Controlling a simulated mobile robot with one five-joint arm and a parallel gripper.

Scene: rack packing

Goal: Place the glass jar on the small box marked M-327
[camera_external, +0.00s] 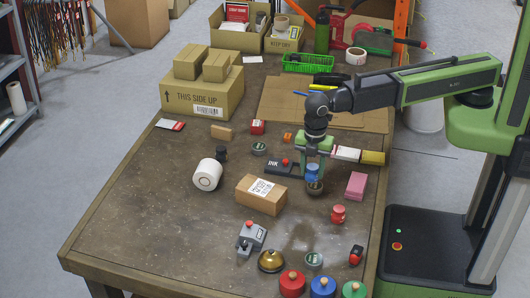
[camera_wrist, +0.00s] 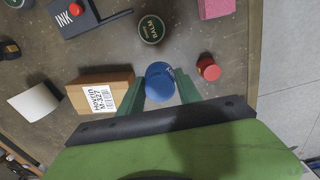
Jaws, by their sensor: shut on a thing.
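The small cardboard box (camera_external: 262,195) lies on the table left of and nearer the camera than my gripper. Its white label reads M-327 in the wrist view (camera_wrist: 103,99). My gripper (camera_external: 314,168) is shut on a jar with a blue lid (camera_wrist: 159,81). The blue lid also shows between the fingers in the external view (camera_external: 312,173). The jar's body is mostly hidden by the lid and fingers. The jar appears held above the table, to the right of the box and apart from it.
A balm tin (camera_wrist: 151,28) stands near the held jar. A red-lidded jar (camera_external: 338,213), pink pad (camera_external: 356,185), ink pad (camera_external: 284,167) and white roll (camera_external: 207,175) are around. A grey switch box (camera_external: 250,238) and brass bell (camera_external: 271,261) stand nearer. The table's left front is clear.

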